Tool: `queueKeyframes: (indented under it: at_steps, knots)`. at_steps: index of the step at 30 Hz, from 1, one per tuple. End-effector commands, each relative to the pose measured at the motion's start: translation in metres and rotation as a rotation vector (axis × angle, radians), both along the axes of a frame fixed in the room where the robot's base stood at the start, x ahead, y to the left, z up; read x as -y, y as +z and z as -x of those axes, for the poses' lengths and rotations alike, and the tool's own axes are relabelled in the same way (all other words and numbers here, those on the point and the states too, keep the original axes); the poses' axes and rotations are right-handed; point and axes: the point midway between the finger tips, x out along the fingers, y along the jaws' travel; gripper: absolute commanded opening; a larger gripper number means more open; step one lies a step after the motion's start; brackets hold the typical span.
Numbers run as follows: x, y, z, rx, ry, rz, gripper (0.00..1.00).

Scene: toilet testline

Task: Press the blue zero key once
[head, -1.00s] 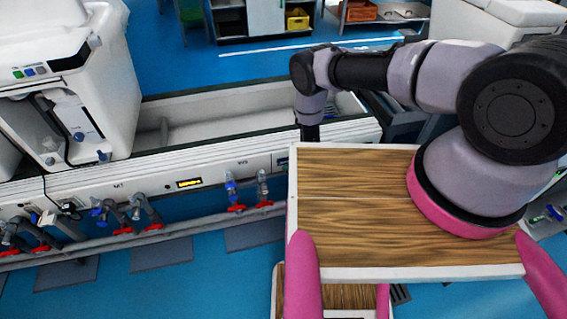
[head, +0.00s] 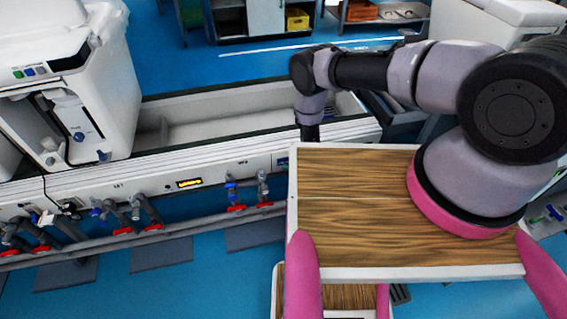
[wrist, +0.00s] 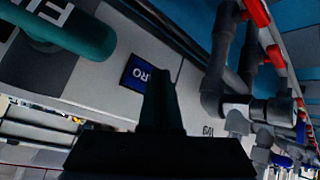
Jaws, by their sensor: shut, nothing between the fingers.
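The blue key (wrist: 138,73), a dark blue square with white letters of which "RO" can be read, sits on the pale panel in the wrist view. Its lower right edge is partly covered by my gripper (wrist: 160,75), whose fingers are shut together and empty. The fingertips appear beside the letters; I cannot tell whether they touch the key. In the head view a small blue patch of the key (head: 282,161) shows on the white bench front, just left of the wooden tray. There my gripper is hidden behind the tray, below the dark wrist.
Grey pipes with red valve handles (wrist: 257,12) run along the right. In the head view, taps (head: 232,192) stick out from the bench front, and a white machine (head: 75,90) stands left.

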Motion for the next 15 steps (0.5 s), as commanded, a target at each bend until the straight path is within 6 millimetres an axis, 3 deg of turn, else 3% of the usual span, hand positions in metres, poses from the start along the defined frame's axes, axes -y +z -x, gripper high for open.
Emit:
queueKeyframes:
  at_steps: [15]
  knots:
    - [-0.0018, -0.0010, -0.0079, 0.000, 0.000, 0.000, 0.00]
